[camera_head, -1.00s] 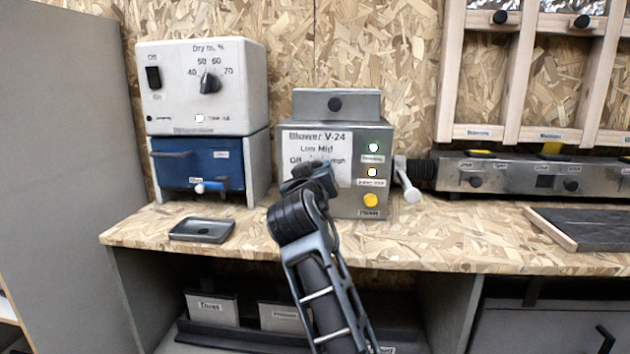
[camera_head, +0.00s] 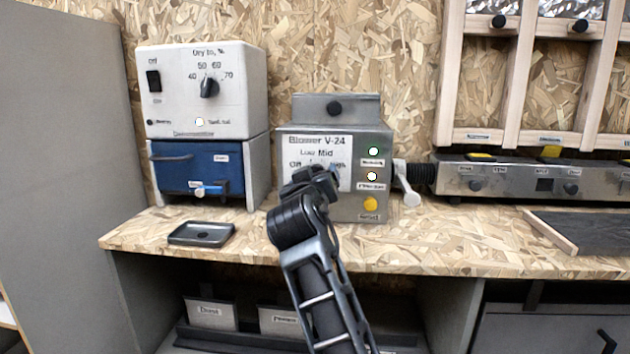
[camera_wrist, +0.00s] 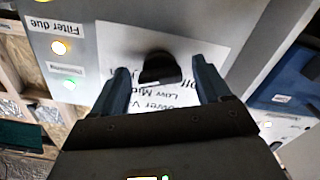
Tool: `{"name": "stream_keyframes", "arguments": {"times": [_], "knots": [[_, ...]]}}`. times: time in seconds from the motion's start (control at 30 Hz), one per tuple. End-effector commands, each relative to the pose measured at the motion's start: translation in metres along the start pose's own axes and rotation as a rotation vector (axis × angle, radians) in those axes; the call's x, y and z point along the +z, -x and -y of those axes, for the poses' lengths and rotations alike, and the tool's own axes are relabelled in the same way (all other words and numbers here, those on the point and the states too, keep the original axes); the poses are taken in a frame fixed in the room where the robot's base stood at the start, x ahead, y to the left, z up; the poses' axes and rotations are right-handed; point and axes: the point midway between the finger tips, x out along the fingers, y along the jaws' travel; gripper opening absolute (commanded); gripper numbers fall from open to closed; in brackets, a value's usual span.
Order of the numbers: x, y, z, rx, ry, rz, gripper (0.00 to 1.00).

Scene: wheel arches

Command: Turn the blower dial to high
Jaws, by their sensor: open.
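The blower (camera_head: 334,145) is a grey metal box on the bench, labelled "Blower V-24", with a white scale panel marked Off, Low, Mid and a partly hidden last mark. Its black dial (camera_wrist: 158,68) shows in the wrist view, between the fingertips of my gripper (camera_wrist: 160,78). The gripper is open, with one finger on each side of the dial; I cannot tell whether either touches it. In the head view my gripper (camera_head: 318,178) and arm hide the dial. The dial's pointer setting is not readable. Two lit lamps (camera_head: 372,152) and a yellow button (camera_head: 370,203) are on the blower's right side.
A white dryer box (camera_head: 201,90) stands on a blue drawer unit (camera_head: 197,168) at left. A small dark tray (camera_head: 201,233) lies in front of it. A lever (camera_head: 407,185) sticks out at the blower's right.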

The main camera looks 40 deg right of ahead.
Motion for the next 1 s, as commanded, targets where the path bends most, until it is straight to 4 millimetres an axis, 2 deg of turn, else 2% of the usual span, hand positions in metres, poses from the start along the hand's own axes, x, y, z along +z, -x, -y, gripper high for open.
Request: {"name": "stream_keyframes", "arguments": {"times": [0.13, 0.5, 0.67, 1.0], "knots": [[0.000, 0.014, 0.001, -0.003, 0.002, 0.000, 0.77], [0.000, 0.069, 0.001, -0.002, 0.001, 0.000, 0.77], [0.001, 0.077, 0.000, -0.001, 0.000, 0.001, 0.77], [0.001, 0.077, 0.000, 0.000, 0.000, 0.001, 0.77]]}}
